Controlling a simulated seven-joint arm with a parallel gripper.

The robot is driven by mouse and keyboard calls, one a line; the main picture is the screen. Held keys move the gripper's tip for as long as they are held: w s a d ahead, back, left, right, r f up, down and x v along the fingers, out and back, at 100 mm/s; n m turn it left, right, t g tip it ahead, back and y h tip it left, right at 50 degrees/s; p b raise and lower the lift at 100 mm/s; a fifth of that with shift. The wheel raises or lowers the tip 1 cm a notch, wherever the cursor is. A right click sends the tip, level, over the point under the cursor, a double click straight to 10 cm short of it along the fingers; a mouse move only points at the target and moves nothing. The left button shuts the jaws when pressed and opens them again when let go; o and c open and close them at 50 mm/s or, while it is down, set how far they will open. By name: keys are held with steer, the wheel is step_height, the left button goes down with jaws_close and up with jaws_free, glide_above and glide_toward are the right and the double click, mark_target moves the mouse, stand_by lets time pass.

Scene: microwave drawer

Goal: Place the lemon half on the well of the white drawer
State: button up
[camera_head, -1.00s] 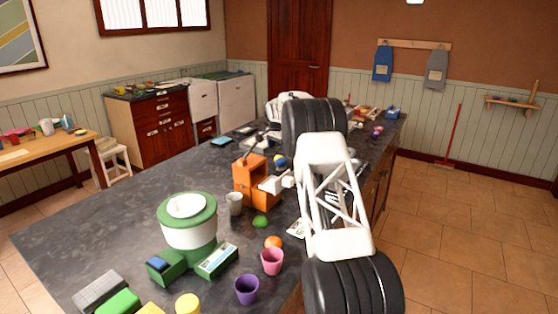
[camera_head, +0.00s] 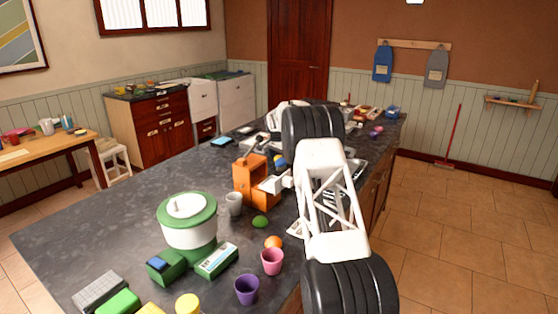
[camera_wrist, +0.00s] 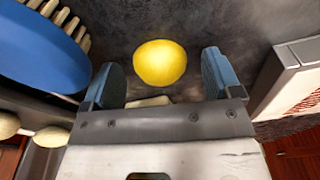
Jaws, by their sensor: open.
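The yellow lemon half (camera_wrist: 160,63) shows in the wrist view on the dark worktop, rounded side toward the camera. My gripper (camera_wrist: 160,80) is open, with one blue-grey finger on each side of the lemon half and visible gaps to both. I cannot tell how far the fingertips are above the worktop. In the head view my arm hides the gripper and the lemon half. I cannot make out the white drawer or its well for certain. A white box-like thing (camera_wrist: 286,84) with reddish stripes is at the right of the wrist view.
A blue round thing (camera_wrist: 38,45) and a pale ribbed thing (camera_wrist: 62,16) are close on the left in the wrist view. In the head view an orange machine (camera_head: 250,180), a green-and-white pot (camera_head: 188,220) and cups stand left of my arm. The left worktop (camera_head: 90,225) has bare room.

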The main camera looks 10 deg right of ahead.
mark_target(279, 156)
steer(key=shift+c, duration=0.3)
steer(key=c, duration=1)
steer(key=shift+r, duration=0.2)
steer(key=shift+r, duration=4.85)
steer(key=shift+d, duration=0.1)
